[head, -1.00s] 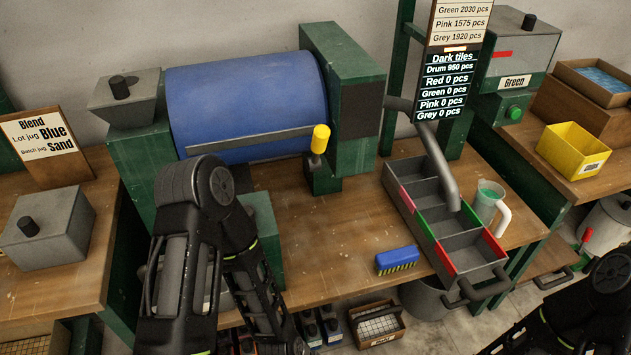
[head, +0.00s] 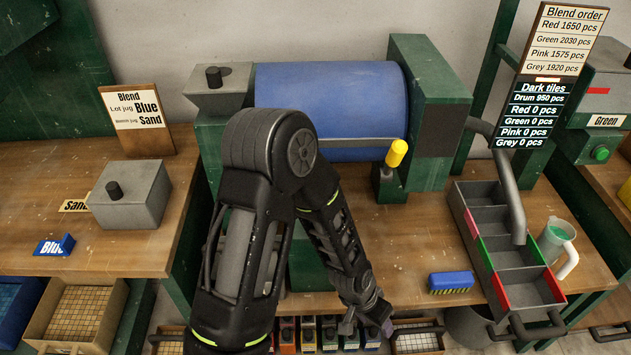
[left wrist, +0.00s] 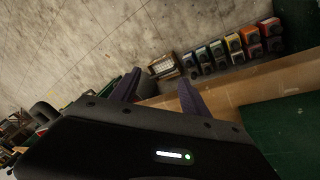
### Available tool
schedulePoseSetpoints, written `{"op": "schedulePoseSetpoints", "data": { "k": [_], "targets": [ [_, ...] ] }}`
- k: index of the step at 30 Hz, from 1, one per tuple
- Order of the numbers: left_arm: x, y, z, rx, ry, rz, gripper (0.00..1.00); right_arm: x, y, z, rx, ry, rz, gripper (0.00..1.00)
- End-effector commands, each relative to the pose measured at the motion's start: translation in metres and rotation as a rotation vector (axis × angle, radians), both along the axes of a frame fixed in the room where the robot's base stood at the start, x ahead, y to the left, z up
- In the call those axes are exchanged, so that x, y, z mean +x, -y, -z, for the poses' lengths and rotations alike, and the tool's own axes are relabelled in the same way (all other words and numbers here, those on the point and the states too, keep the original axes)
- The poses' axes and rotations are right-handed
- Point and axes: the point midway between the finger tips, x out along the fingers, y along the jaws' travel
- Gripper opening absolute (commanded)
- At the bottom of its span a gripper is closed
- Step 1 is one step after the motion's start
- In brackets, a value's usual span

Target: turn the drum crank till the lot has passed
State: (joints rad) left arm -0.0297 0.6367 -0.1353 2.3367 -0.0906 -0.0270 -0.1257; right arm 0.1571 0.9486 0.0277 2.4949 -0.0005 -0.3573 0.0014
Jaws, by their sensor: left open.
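The blue drum (head: 330,85) lies on its side in a green frame on the bench. Its crank has a yellow handle (head: 397,153) at the drum's front right. My left forearm hides part of the drum's lower left. My left gripper (head: 368,327) hangs low at the bench's front edge, well below the handle. In the left wrist view its two fingers (left wrist: 160,92) are apart with nothing between them. The grey divided tray (head: 483,262) stands under the curved spout at the right. The board (head: 532,115) reads Drum 950 pcs, with red, green, pink and grey at 0.
A blue brush (head: 450,281) lies left of the tray, and a jug with green contents (head: 556,243) stands right of it. A grey lidded box (head: 130,195) is on the left bench. Several small coloured bins (left wrist: 232,45) sit below the bench. Bench between crank and tray is clear.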

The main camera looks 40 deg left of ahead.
Motion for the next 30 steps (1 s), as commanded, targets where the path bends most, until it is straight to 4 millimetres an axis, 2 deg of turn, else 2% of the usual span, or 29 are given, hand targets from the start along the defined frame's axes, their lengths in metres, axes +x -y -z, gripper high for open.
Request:
{"op": "schedulePoseSetpoints", "data": {
  "k": [1, 2, 3, 5, 6, 8, 9, 12, 15, 18, 30],
  "targets": [
    [0.029, -0.011, -0.043, 0.029, 0.057, 0.036, 0.54, 0.0, 0.0, -0.014, -0.001, -0.001, 0.0, 0.46],
    [0.043, -0.019, -0.064, 0.049, 0.083, 0.061, 0.54, 0.0, 0.0, -0.018, -0.001, -0.001, 0.0, 0.46],
    [0.06, -0.03, -0.093, 0.075, 0.113, 0.093, 0.54, -0.001, 0.0, -0.023, -0.001, -0.002, -0.001, 0.46],
    [0.079, -0.048, -0.14, 0.118, 0.145, 0.152, 0.54, -0.001, 0.0, -0.031, -0.001, -0.003, 0.0, 0.46],
    [0.087, -0.062, -0.171, 0.151, 0.154, 0.195, 0.54, -0.001, 0.0, -0.035, -0.001, -0.003, 0.0, 0.46],
    [0.087, -0.088, -0.212, 0.2, 0.133, 0.27, 0.54, -0.001, 0.0, -0.04, -0.002, -0.005, -0.001, 0.46],
    [0.081, -0.105, -0.234, 0.23, 0.102, 0.323, 0.54, -0.002, 0.0, -0.042, -0.002, -0.005, 0.0, 0.46],
    [0.058, -0.143, -0.276, 0.278, 0.012, 0.43, 0.54, -0.002, 0.001, -0.046, -0.003, -0.007, 0.001, 0.46],
    [0.036, -0.168, -0.305, 0.296, -0.059, 0.498, 0.54, -0.002, 0.001, -0.048, -0.003, -0.008, 0.001, 0.46],
    [0.022, -0.181, -0.319, 0.3, -0.102, 0.532, 0.54, -0.002, 0.001, -0.049, -0.004, -0.009, 0.001, 0.46],
    [0.017, -0.185, -0.322, 0.301, -0.121, 0.545, 0.54, -0.002, 0.001, -0.049, -0.004, -0.009, 0.001, 0.46]
  ]
}}
